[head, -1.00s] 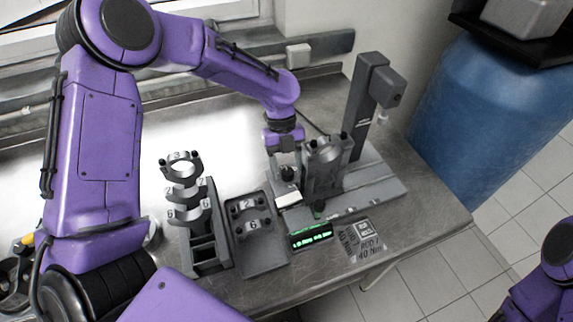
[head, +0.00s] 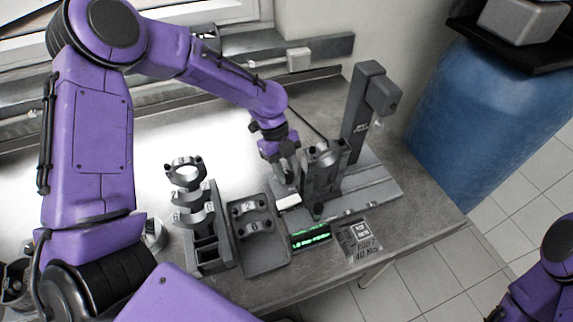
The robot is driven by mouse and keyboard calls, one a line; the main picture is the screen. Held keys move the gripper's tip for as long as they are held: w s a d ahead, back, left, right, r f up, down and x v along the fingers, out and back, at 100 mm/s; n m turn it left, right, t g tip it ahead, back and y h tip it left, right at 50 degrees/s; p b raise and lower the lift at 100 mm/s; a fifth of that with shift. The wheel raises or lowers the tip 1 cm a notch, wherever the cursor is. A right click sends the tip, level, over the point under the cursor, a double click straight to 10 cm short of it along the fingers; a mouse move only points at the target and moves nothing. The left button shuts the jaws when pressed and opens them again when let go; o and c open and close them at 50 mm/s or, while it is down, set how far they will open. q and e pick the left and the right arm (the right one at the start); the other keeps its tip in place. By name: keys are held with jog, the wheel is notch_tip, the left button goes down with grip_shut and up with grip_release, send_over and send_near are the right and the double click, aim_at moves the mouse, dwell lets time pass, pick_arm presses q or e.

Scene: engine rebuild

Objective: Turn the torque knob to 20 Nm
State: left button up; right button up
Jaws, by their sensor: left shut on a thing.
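My left gripper (head: 291,174) points down behind the white block, beside the grey fixture (head: 324,172) on the press base. It is shut on the torque knob, which its fingers and wrist hide almost fully. The small controller display (head: 311,237) is lit with green characters too small to read. A flat label plate (head: 360,240) with Nm markings lies right of the display. My right gripper is not in view; only part of my right arm shows at the lower right edge.
A rack of numbered bearing caps (head: 206,235) and a grey tray (head: 262,262) with two caps stand left of the display. The press column (head: 361,112) rises behind the fixture. A white block (head: 289,202) sits close to my left gripper. A blue barrel (head: 460,125) stands right of the bench.

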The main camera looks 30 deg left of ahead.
pick_arm(q)
jog(key=n+t+p, duration=0.1)
jog(key=n, duration=0.2)
jog(key=shift+r, duration=0.1)
jog(key=shift+s+n+t+p, duration=0.1)
jog(key=shift+n+t+p, duration=0.5)
jog(key=shift+n, duration=0.7)
jog(key=o, duration=1)
jog(key=b+v, duration=0.1)
jog(key=v, duration=0.9)
jog(key=shift+a+r, duration=0.1)
jog(key=shift+a, duration=0.15)
